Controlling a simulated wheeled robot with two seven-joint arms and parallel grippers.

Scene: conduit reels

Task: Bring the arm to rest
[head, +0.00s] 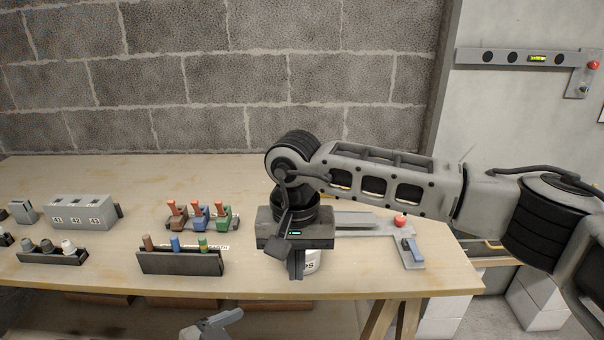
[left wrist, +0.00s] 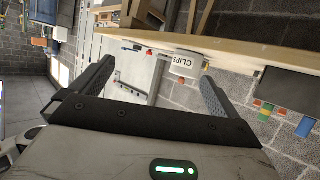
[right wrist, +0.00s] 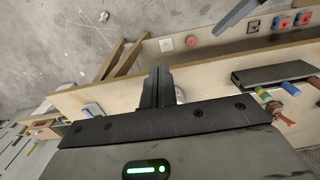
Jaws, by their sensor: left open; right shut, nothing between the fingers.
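My right arm reaches in from the right in the head view. Its gripper (head: 296,272) points down over the table's front edge, before a white labelled tub (head: 313,262) that it partly hides. In the right wrist view its fingers (right wrist: 158,88) are together with nothing between them. My left gripper (left wrist: 153,90) is open and empty in the left wrist view, its fingers wide apart below the tabletop edge. The white tub marked CLIPS (left wrist: 187,64) shows beyond it. In the head view only a grey part at the bottom edge appears to belong to the left gripper.
A block wall stands behind. The table's back middle is clear.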

